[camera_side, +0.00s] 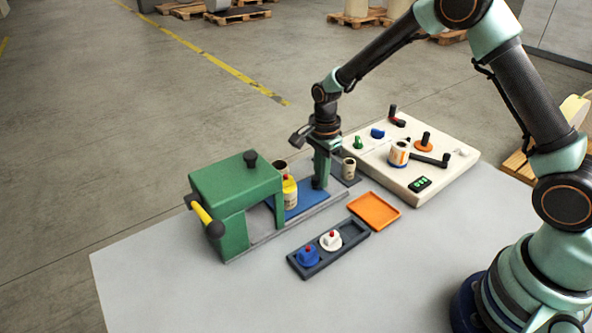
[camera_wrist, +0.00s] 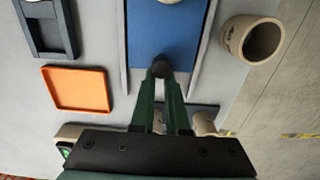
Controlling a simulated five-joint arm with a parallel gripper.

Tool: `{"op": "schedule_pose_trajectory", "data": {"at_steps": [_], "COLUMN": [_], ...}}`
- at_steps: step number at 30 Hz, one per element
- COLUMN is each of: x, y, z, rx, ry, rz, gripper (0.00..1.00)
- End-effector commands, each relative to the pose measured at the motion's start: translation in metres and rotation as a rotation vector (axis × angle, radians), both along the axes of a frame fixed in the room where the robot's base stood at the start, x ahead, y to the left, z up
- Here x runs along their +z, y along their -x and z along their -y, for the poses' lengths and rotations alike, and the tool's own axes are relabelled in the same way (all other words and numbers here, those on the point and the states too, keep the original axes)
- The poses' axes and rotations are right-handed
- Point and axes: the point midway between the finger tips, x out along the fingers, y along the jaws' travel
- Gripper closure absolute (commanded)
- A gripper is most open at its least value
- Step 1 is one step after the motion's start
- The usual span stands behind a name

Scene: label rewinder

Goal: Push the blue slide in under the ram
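The blue slide (camera_side: 308,206) lies between grey rails, running toward the open mouth of the green press (camera_side: 234,198). It also shows in the wrist view (camera_wrist: 187,36). A yellow-and-cream bottle (camera_side: 290,195) with a red top stands on the slide by the press opening. The ram itself is hidden inside the press housing. My gripper (camera_side: 318,184) points down over the slide's outer part. In the wrist view its green fingers (camera_wrist: 160,76) come close together at a dark round knob-like piece (camera_wrist: 160,66). Whether they clasp it, I cannot tell.
An orange tray (camera_side: 374,211) and a dark holder (camera_side: 303,262) with blue and white pieces lie in front. A cup (camera_side: 281,167) stands behind the slide, another (camera_side: 348,167) beyond my gripper. A cream control panel (camera_side: 411,164) is at right. The table's left front is clear.

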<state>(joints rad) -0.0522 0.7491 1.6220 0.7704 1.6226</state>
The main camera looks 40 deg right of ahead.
Motion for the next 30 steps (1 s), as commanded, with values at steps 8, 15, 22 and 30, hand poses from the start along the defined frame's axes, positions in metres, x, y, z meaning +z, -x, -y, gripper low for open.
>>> {"op": "schedule_pose_trajectory", "data": {"at_steps": [8,15,22,30], "x": [0.000,0.000,0.000,0.000], "y": [0.000,0.000,0.000,0.000], "z": [-0.016,-0.029,-0.041,-0.056], "rx": [0.002,0.002,0.001,0.001], "ry": [0.000,0.000,0.000,0.000], "rz": [0.000,0.001,0.001,0.000], "gripper": [0.88,0.88,0.88,0.88]}}
